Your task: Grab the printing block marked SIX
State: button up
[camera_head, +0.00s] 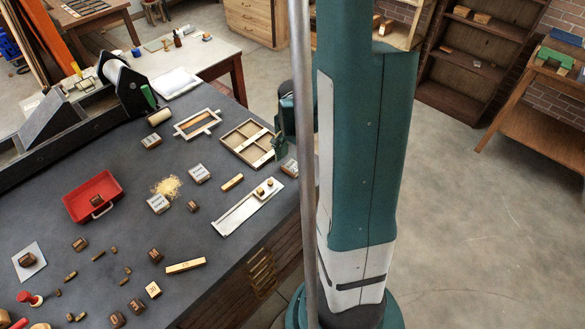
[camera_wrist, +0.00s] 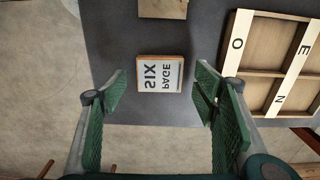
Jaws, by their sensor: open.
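The printing block marked SIX (camera_wrist: 160,73) has a white label reading SIX and PAGE, upside down in the wrist view, with orange-brown edges. It lies on the dark tabletop near its edge. In the head view, a white-labelled block (camera_head: 289,168) at the table's right edge, partly hidden, appears to be the same one; its text is unreadable there. My gripper (camera_wrist: 161,83) is open and empty, its green fingers on either side of the block in the picture, with visible gaps.
A wooden compartment tray (camera_wrist: 267,97) with letters O, E and N is to the right of the block in the wrist view. A beige plate (camera_wrist: 163,8) lies beyond it. Other labelled blocks (camera_head: 199,173), a red tray (camera_head: 118,188) and a metal galley (camera_head: 233,218) share the table.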

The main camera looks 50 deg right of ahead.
jog(key=shift+f, duration=0.85)
jog(key=shift+c, duration=0.5)
jog(key=c, duration=0.9)
